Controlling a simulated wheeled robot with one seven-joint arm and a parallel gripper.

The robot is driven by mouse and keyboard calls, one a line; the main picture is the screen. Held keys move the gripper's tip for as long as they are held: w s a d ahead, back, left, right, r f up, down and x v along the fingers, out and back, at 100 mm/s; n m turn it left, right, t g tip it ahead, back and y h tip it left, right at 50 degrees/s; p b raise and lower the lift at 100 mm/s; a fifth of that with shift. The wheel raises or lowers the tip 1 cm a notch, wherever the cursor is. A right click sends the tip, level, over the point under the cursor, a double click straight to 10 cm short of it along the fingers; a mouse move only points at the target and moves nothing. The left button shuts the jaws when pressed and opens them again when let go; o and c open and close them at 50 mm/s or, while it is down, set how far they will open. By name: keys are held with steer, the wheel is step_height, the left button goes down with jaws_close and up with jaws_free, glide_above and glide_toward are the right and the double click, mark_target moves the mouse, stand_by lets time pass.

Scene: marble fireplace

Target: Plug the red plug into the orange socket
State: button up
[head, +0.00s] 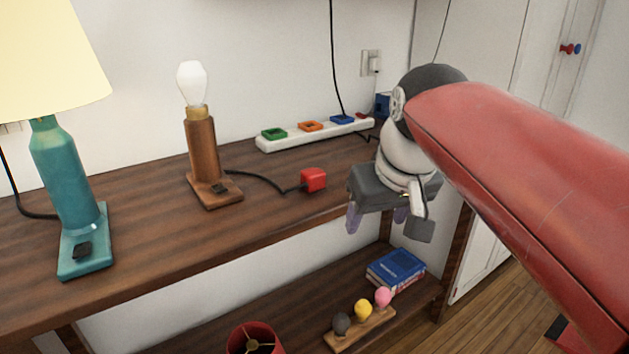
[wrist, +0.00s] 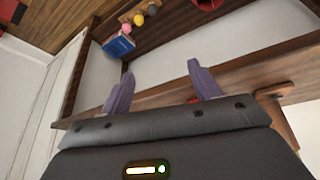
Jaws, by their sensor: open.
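The red plug (head: 313,179) lies on the wooden tabletop, on a dark cord that runs to the wooden lamp (head: 202,160) with a bare bulb. The orange socket (head: 311,126) is the middle one on a white power strip (head: 280,142) by the wall, between a green socket (head: 274,133) and a blue socket (head: 342,119). A black cord comes down to the blue socket. My gripper (head: 377,218) is open and empty, to the right of the red plug near the table's front edge.
A teal lamp (head: 66,180) with a cream shade stands at the left of the table. On the lower shelf are blue books (head: 396,267), a wooden stand with coloured balls (head: 359,330) and a red shade (head: 255,338). The tabletop between the lamps is clear.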

mark_target(313, 171)
steer(key=w+a+r+n+g+y, duration=0.1)
steer(key=w+a+r+n, duration=0.2)
steer(key=w+a+r, duration=0.4)
steer(key=w+a, duration=0.1)
steer(key=w, duration=0.3)
steer(key=shift+w+a+r+n+y+b, duration=0.15)
steer(key=shift+a+n+y+b, duration=0.15)
steer(key=shift+a+b, duration=0.1)
steer(key=shift+b+x, duration=0.3)
steer(key=shift+x, duration=1.05)
steer(key=x, duration=0.1)
steer(key=b+x, duration=0.1)
steer(key=x, duration=0.3)
steer(key=shift+w+d, duration=0.15)
steer(key=shift+d, duration=0.2)
steer(key=c, duration=1)
